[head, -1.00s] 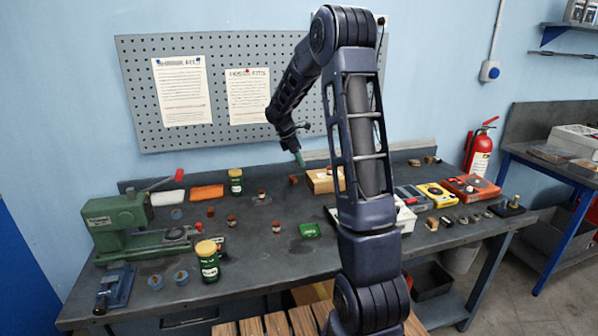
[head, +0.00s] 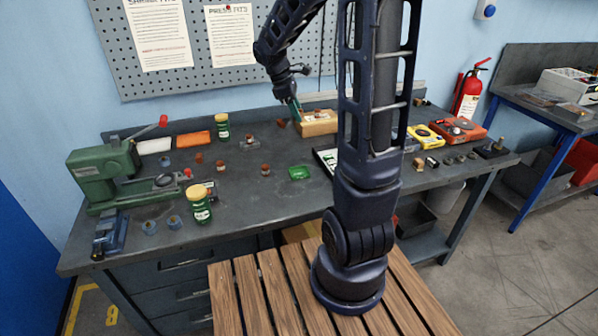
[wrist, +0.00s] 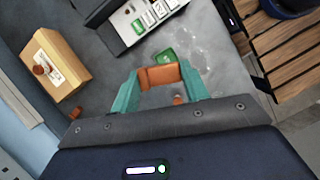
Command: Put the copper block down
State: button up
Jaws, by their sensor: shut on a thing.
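The copper block (wrist: 161,77) is an orange-brown piece held between the teal fingertips of my gripper (wrist: 163,84) in the wrist view. My gripper is shut on it. In the head view my gripper (head: 296,106) points down above the back of the dark workbench (head: 240,205), just left of the wooden block. The held block is not clear there. I cannot tell how high it is above the bench.
The wooden block (head: 318,123) carries a small copper part. A brown piece (head: 281,123) lies left of it. A green press (head: 110,175) and jars stand left.

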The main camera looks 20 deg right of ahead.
jog(key=shift+s+f, duration=0.2)
jog(key=shift+s, duration=0.05)
notch_tip(320, 180, down, 20)
jog(key=shift+r, duration=0.15)
dwell(0.3)
jog(key=shift+f, duration=0.6)
jog(key=o, duration=1.2)
jog(key=shift+r, duration=0.15)
